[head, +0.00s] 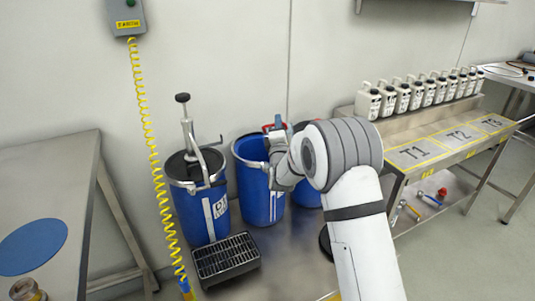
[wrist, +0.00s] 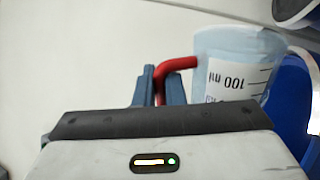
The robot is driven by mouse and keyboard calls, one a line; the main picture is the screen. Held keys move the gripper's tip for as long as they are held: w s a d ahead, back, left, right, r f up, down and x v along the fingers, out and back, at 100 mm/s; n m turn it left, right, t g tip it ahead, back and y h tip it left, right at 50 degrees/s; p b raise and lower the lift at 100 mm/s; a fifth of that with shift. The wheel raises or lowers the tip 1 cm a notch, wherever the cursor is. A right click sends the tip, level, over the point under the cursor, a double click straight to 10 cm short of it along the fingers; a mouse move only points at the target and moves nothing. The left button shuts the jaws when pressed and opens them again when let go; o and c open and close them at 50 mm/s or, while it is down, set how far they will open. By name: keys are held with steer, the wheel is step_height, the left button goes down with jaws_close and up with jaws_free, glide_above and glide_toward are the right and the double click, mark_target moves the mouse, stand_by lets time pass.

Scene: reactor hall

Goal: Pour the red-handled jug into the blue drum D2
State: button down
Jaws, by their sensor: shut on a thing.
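My gripper (wrist: 162,85) is shut on the red handle (wrist: 172,66) of a translucent jug (wrist: 232,62) in the wrist view. The jug's 100 ml marking appears upside down there; its contents and true tilt I cannot tell. In the head view my arm hides most of the gripper and jug, with a bit of red (head: 277,123) showing above the middle blue drum (head: 262,207). That drum is open-topped, and its label is mostly hidden, so I cannot read D2 on it. A blue drum edge (wrist: 291,105) shows right of the jug in the wrist view.
A blue drum marked D1 (head: 188,218) with a hand pump (head: 187,125) stands left. Another blue drum (head: 306,194) is partly behind my arm. A black grate (head: 226,257) lies in front. A yellow coiled hose (head: 150,150) hangs left. White jugs (head: 403,95) line the right bench.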

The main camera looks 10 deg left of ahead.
steer(key=shift+s+a+r+n+g+y+b, duration=0.1)
steer(key=shift+a+r+n+g+y+b, duration=0.1)
steer(key=shift+a+n+y, duration=0.4)
steer(key=shift+a+r+n+g+y+b, duration=0.15)
steer(key=shift+a+n+y, duration=0.15)
steer(key=shift+a+n, duration=0.6)
steer(key=shift+d, duration=0.5)
steer(key=w+d+f+m+g+h+b, duration=0.1)
steer(key=d+f+m+h+b, duration=0.3)
steer(key=d+m, duration=0.4)
steer(key=w+d+f+m+g+h+b, duration=0.1)
steer(key=d+f+m+h+b, duration=0.4)
steer(key=m, duration=1.5)
steer(key=shift+w+d+f+g+h, duration=0.25)
steer(key=shift+d+g, duration=0.6)
steer(key=shift+d, duration=0.85)
steer(key=shift+m, duration=0.3)
